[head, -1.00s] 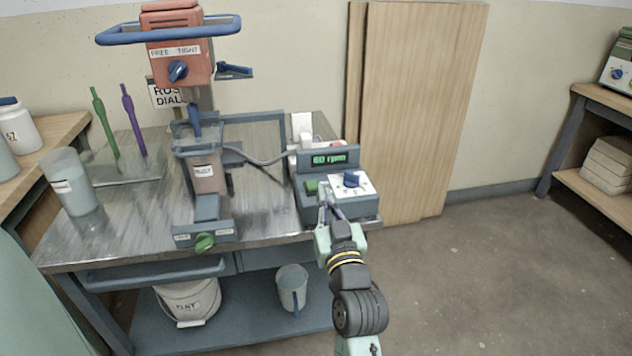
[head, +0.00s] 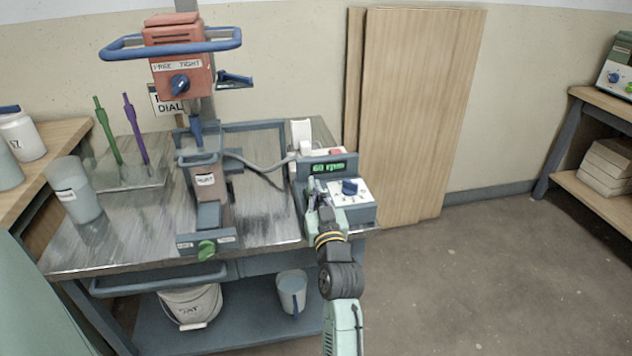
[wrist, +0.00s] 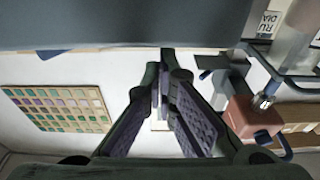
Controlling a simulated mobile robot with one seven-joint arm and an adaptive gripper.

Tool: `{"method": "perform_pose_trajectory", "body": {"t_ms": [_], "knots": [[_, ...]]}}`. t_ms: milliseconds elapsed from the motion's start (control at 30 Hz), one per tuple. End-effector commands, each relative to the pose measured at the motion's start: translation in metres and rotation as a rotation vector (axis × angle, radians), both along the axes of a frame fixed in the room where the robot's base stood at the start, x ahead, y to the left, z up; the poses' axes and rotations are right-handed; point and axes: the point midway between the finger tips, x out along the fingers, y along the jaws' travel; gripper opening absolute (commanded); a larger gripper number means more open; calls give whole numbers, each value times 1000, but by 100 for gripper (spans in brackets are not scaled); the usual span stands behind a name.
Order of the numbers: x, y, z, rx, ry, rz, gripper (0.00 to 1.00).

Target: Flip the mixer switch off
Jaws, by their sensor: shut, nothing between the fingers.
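The mixer's control box (head: 362,216) sits at the right front of the metal bench. Its green display (head: 328,168) reads 60 rpm. A blue knob (head: 350,188) is on its white panel. My gripper (head: 313,186) is shut and empty over the box's left front part, left of the knob. It covers the spot where a green switch showed earlier; I cannot tell the switch's position or whether the fingers touch it. In the wrist view my gripper's fingers (wrist: 165,80) point towards a dark grey surface (wrist: 120,25) that fills the top.
The red mixer head (head: 182,75) with blue handles stands on a column left of the box. A cable (head: 262,167) runs to the box. Wooden boards (head: 420,110) lean behind at right. The floor at right is clear.

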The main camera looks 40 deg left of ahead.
Motion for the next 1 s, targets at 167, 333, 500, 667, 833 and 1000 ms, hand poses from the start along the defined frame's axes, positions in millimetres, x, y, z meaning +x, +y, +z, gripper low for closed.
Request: {"method": "perform_pose_trajectory", "body": {"t_ms": [167, 333, 500, 667, 833, 1000], "knots": [[-1, -1, -4, 2, -1, 0, 0], [-1, -1, -4, 2, -1, 0, 0], [-1, -1, -6, 5, -4, 0, 0], [-1, -1, -13, 24, -22, 0, 0], [-2, -3, -22, 67, -59, 1, 0], [-2, -3, -12, 68, -58, 0, 0]]}}
